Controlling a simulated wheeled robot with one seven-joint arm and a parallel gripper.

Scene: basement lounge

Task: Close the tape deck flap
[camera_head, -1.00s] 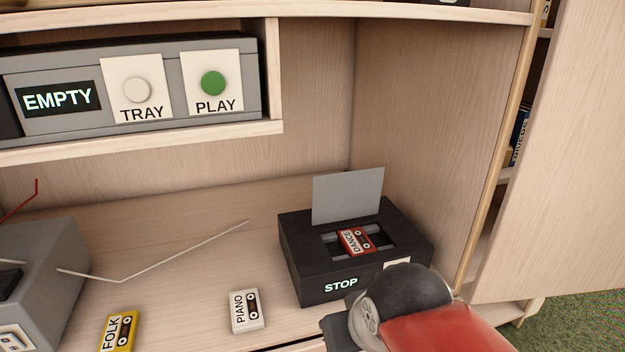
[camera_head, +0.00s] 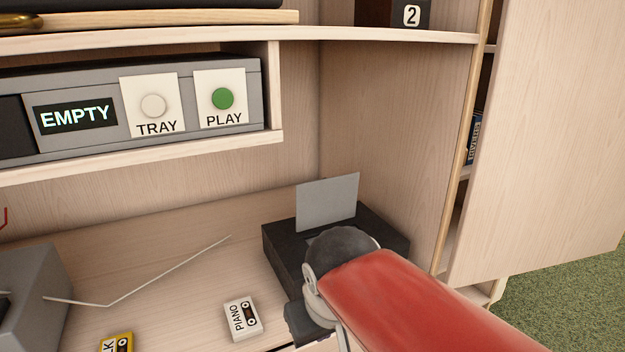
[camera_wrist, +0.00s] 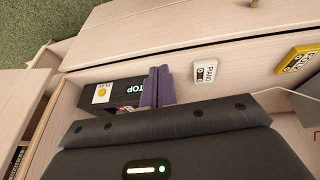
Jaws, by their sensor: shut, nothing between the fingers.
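The black tape deck (camera_head: 284,256) stands on the desk surface in the right corner of the cabinet. Its grey flap (camera_head: 328,203) stands upright, open, at the back of the deck's top. In the wrist view my gripper (camera_wrist: 160,72) shows as two purple fingers, shut together and empty.
A PIANO cassette (camera_head: 242,318) and a yellow cassette (camera_head: 117,343) lie left of the deck. A thin bent rod (camera_head: 165,270) and a grey device (camera_head: 32,290) are further left. The shelf player (camera_head: 200,140) sits above. An open cabinet door (camera_head: 550,140) stands right.

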